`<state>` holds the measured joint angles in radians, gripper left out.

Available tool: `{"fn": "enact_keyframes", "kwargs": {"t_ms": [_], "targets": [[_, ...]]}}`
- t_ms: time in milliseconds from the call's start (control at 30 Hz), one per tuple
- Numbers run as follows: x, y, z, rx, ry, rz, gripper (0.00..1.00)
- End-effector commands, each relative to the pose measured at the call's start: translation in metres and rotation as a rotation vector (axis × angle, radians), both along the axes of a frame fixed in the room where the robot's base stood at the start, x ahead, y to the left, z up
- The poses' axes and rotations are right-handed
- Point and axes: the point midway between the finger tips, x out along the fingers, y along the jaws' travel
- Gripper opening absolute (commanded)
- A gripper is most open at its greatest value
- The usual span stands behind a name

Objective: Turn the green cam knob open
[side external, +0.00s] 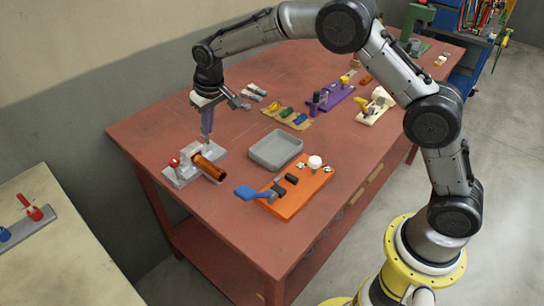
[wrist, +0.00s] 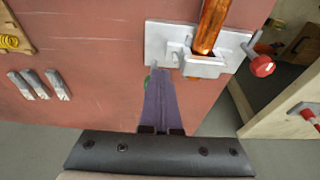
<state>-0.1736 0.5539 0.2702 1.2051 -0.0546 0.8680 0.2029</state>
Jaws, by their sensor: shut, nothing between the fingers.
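A grey fixture (side external: 182,177) with a copper-coloured tube (side external: 209,168) and a red ball knob (side external: 174,162) sits at the left end of the red table. In the wrist view the fixture (wrist: 157,50) is at the top, with the tube (wrist: 210,25) across it and the red knob (wrist: 262,66) on its right. A small green part, possibly the cam knob (wrist: 148,83), peeks out left of my fingers, mostly hidden. My gripper (side external: 206,140) points down beside the fixture, shut and empty. Its fingertips (wrist: 159,72) overlap the fixture's near edge in the wrist view; contact cannot be told.
A grey tray (side external: 275,165) stands right of the fixture. An orange board (side external: 315,190) with a blue lever is in front of that. Further back are a tan board (side external: 270,120) with coloured pieces, a purple fixture (side external: 335,97) and small grey pieces (side external: 256,90).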

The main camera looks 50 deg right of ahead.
Motion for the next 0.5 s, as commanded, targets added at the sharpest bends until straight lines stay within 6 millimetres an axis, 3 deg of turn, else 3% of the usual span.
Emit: {"fn": "enact_keyframes", "kwargs": {"t_ms": [333, 500], "targets": [[-0.006, 0.001, 0.004, -0.001, -0.006, 0.000, 0.00], [-0.006, 0.001, 0.020, 0.000, -0.006, -0.001, 0.00]]}}
